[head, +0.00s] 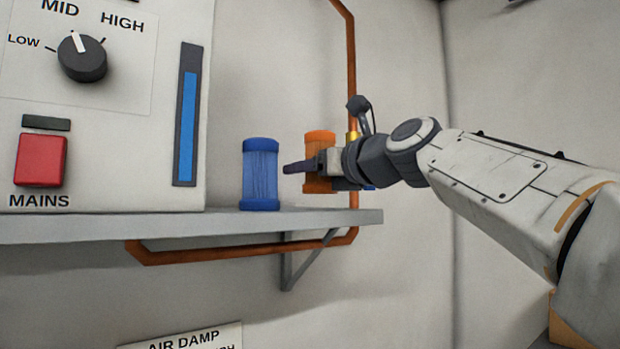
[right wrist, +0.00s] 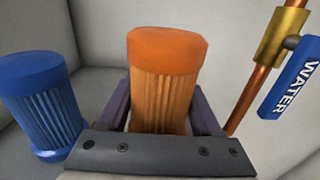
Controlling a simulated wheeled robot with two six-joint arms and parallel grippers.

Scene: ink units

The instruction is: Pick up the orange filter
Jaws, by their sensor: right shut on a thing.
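The orange filter (head: 320,138) is an upright ribbed cylinder at the right end of the shelf, partly hidden behind my right gripper in the head view. My right gripper (head: 300,168) comes in from the right and is shut on it. In the right wrist view the orange filter (right wrist: 164,85) stands between the two purple fingers of the right gripper (right wrist: 163,108). Its lower end is hidden by the gripper body. My left gripper is in neither view.
A blue filter (head: 260,174) stands upright on the shelf (head: 180,228), left of the orange one. A copper pipe (head: 351,70) with a blue WATER handle (right wrist: 292,80) is close on the right. A control panel (head: 130,100) is at the left.

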